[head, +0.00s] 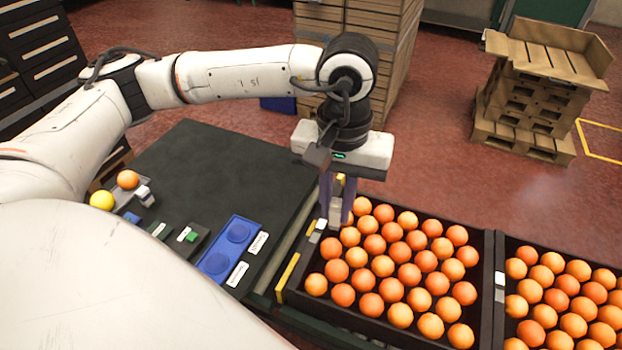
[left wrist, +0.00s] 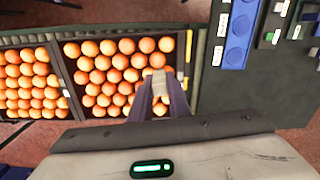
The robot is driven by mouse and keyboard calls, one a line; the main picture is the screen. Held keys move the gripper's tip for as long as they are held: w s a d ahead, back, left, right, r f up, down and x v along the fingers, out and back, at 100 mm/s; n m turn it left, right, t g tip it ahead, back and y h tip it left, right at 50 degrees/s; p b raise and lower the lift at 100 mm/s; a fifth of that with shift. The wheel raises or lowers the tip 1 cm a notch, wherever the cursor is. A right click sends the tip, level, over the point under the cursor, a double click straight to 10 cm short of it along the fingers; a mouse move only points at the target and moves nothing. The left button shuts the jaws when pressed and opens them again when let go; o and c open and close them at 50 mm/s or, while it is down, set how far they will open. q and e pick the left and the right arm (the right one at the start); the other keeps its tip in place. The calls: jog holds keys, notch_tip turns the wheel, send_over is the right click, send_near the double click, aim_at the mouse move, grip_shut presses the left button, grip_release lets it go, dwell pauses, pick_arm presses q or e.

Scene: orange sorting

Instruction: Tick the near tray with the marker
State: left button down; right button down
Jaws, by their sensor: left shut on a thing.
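My left gripper (head: 338,203) hangs pointing down at the left back corner of the near tray (head: 486,270), a dark crate full of oranges. It is shut on a small pale grey thing, likely the marker (head: 336,213). In the left wrist view the same pale thing, the marker (left wrist: 158,76), sits between the fingertips, over the tray's edge by the oranges. Its writing tip cannot be made out. A white label (head: 321,224) is close to the fingers on the tray's left side. My right gripper is not in view.
A second crate of oranges (head: 562,300) stands to the right. On the dark table are a blue two-well tray (head: 231,250), white label cards, a green-buttoned box (head: 190,236), an orange (head: 128,180) and a yellow fruit (head: 102,200). The table's back is clear.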

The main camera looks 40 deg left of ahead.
pick_arm(q)
jog(key=w+a+f+n+b, duration=0.2)
jog(key=f+n, duration=0.3)
jog(key=n, duration=0.4)
jog(key=w+a+f+n+b, duration=0.3)
jog(key=w+a+f+n, duration=0.1)
jog(key=n, duration=0.6)
jog(key=w+a+f+n+b, duration=0.2)
jog(key=f+n, duration=0.4)
jog(key=n, duration=0.3)
jog(key=shift+w+a+f, duration=0.4)
jog(key=shift+w+a, duration=0.15)
jog(key=shift+a, duration=0.15)
jog(key=shift+f+b, duration=0.35)
jog(key=shift+b, duration=0.1)
jog(key=shift+f+b, duration=0.3)
jog(key=shift+f, duration=0.15)
